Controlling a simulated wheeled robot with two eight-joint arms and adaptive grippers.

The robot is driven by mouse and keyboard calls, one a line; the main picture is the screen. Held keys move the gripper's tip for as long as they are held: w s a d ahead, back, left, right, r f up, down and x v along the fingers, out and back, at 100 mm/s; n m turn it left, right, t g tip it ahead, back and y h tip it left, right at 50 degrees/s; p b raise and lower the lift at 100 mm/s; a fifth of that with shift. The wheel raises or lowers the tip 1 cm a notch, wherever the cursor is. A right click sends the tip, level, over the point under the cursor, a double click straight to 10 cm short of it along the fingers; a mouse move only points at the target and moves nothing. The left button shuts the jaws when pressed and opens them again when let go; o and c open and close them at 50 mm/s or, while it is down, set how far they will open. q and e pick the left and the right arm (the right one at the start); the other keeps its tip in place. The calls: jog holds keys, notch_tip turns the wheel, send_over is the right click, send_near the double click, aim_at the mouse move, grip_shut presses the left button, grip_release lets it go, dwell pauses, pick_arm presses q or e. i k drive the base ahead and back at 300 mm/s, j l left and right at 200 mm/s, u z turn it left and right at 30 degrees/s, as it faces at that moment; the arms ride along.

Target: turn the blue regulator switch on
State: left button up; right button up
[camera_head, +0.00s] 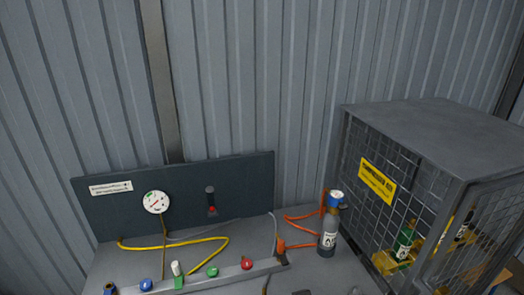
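A blue regulator (337,197) with a round pale face sits on top of a small grey gas cylinder (327,239), which stands upright on the bench to the left of the wire cage. Whether it is on or off is too small to tell. A separate blue knob (146,285) sits on the front rail at the lower left. A dark switch (210,198) with a red tip is mounted on the back panel. Neither of my grippers shows in this view.
A wire cage (438,119) with a yellow sign fills the right side and holds bottles. A white gauge (156,202) is on the dark panel. Yellow and orange hoses (301,231) lie on the bench. Green and red knobs (247,263) line the rail.

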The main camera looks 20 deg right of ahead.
aim_at(342, 207)
jog(key=k+l, duration=0.35)
jog(key=l, duration=0.15)
jog(key=k+l, duration=0.3)
jog(key=l, duration=0.2)
jog(key=j+z, duration=0.05)
